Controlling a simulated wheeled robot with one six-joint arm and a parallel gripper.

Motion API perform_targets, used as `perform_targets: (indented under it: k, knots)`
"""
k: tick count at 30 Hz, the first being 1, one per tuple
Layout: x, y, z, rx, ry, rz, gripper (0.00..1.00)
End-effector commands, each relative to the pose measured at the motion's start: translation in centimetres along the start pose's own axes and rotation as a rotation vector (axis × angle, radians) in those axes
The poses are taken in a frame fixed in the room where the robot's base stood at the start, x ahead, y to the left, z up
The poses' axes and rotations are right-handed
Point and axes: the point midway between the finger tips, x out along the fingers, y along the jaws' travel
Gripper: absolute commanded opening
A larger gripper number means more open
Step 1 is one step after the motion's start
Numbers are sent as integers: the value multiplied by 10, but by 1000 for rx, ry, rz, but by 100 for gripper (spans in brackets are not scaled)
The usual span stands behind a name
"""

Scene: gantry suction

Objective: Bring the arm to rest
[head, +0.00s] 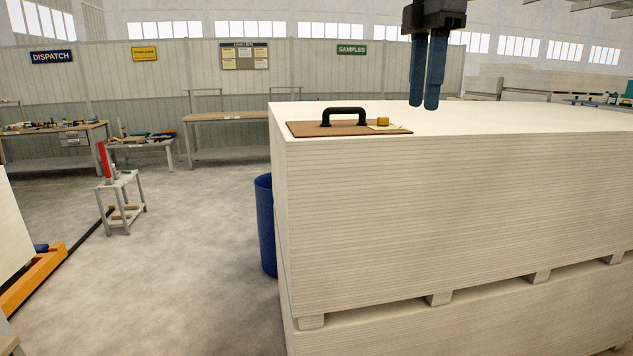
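My gripper (424,106) hangs fingers-down at the top of the head view, above the pale stack of boards (450,220). Its two blue fingers look side by side and very close from this angle, so I cannot tell whether they are open or shut. I see nothing held between them. The tips show against the stack's top, with the height above it unclear. The rest of my arm is out of view.
On the stack's near left corner lies a brown board (308,130) with a black handle (344,112); a small yellow block (383,121) sits at its right end. A blue bin (265,225) stands beside the stack. Workbenches line the back; the left floor (190,270) has open room.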

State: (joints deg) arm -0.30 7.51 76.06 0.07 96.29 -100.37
Motion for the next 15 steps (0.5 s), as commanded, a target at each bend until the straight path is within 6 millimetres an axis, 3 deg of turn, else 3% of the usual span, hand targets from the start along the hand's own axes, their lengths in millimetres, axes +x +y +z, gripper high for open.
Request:
perform_targets:
  k: [8,15]
  knots:
    - [49,6,1,152,0,5,33]
    - [112,8,2,363,1,20,33]
